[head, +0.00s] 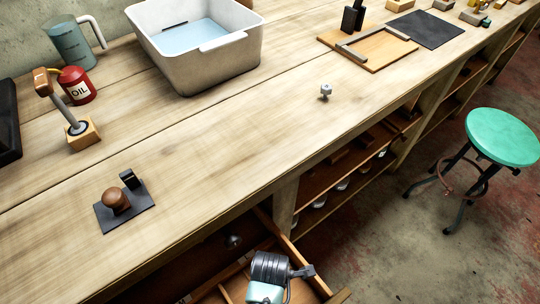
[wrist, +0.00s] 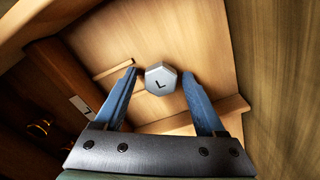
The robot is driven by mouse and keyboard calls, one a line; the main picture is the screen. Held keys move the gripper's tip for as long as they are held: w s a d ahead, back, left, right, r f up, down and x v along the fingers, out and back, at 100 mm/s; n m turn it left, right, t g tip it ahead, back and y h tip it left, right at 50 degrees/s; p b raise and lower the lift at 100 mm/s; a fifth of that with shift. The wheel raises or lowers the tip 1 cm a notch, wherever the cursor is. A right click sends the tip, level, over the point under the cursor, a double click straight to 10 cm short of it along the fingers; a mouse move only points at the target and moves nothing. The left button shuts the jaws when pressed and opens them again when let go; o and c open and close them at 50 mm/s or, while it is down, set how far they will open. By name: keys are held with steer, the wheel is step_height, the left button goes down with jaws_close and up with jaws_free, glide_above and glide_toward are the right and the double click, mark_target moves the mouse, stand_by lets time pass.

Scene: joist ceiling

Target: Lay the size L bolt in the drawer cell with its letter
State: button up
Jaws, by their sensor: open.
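The size L bolt (wrist: 161,79) shows its grey hex head, marked L, in the wrist view. It is inside the open wooden drawer (wrist: 190,30), between the two blue fingers of my gripper (wrist: 159,75). The fingers are spread, with a small gap visible on the right; contact on the left is hard to tell. The shank is hidden beneath the head. A pale label with a dark mark (wrist: 81,106) is on a drawer wall to the left. In the head view my wrist is over the open drawer (head: 234,291), and it hides the bolt.
Another small grey bolt (head: 326,91) stands on the bench. A dark round object (head: 232,240) is at the drawer's back. A brown-knobbed tool on a dark plate (head: 116,201) sits near the bench edge. A green stool (head: 503,136) stands right.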

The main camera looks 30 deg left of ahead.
step_height(320, 180, up, 12)
steer(key=p, duration=0.3)
steer(key=w+a+r+m+t+y, duration=0.2)
steer(key=w+r+m+t, duration=0.5)
steer(key=w+r, duration=0.85)
steer(key=w+d+r+m+t, duration=0.1)
steer(key=w+r+m+t, duration=0.25)
steer(key=r, duration=0.35)
steer(key=w+d+r+m+t, duration=0.2)
steer(key=w+r+t, duration=0.15)
steer(key=r, duration=0.45)
steer(key=s+d+r+m+t, duration=0.1)
steer(key=d+r+m+t, duration=0.25)
steer(key=r, duration=0.85)
steer(key=d+r+m+t, duration=0.2)
steer(key=r+m+t, duration=0.2)
steer(key=r, duration=0.8)
steer(key=s+d+r+m+t+h, duration=0.1)
steer(key=s+d+r+m+t, duration=0.1)
steer(key=s+r, duration=0.3)
steer(key=s+d+r+m+t+h, duration=0.1)
steer(key=s+r+m+t, duration=0.3)
steer(key=r, duration=0.5)
steer(key=shift+s+d+r, duration=0.35)
steer(key=shift+s, duration=0.35)
